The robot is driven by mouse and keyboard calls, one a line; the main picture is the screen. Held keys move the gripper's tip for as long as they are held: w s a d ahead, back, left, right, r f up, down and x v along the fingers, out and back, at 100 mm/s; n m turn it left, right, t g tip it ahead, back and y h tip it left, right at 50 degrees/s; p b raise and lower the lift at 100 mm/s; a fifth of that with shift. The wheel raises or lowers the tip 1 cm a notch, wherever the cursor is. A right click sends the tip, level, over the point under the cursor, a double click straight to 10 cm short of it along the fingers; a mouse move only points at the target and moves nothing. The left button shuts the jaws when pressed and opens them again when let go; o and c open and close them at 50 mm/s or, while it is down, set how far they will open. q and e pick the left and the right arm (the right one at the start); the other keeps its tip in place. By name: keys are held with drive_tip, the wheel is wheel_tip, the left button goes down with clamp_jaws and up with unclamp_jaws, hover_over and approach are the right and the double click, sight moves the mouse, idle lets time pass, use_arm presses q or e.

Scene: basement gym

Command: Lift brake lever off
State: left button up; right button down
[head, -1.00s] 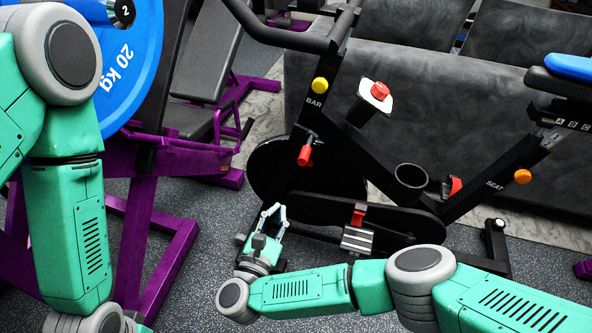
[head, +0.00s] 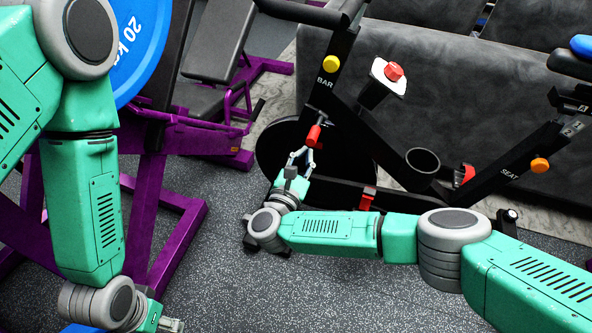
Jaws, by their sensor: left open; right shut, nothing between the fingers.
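The exercise bike (head: 345,95) stands in the middle of the head view. A red-handled lever (head: 313,136), which looks like the brake lever, sits on the bike's black frame below the yellow BAR knob. My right gripper (head: 303,153) is just below the red handle, fingertips pointing up at it. Its fingers are shut with nothing between them; whether they touch the handle I cannot tell. My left gripper (head: 172,325) is open at the bottom edge, partly cut off, far from the bike.
A red button (head: 393,71) on a white plate, a cup holder (head: 422,160) and an orange SEAT knob (head: 539,165) are on the bike. A purple rack (head: 165,215) with a blue 20 kg plate (head: 140,45) stands left. The speckled floor in front is clear.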

sight(309, 146)
drive_tip(key=shift+d+r, duration=0.2)
drive_tip(key=shift+r, duration=1.05)
drive_tip(key=shift+s+d+r+n+g+y+p, duration=0.1)
drive_tip(key=shift+d+r+n+g+y+p, duration=0.2)
drive_tip(key=shift+y+p, duration=0.55)
drive_tip(key=shift+a+r, duration=0.1)
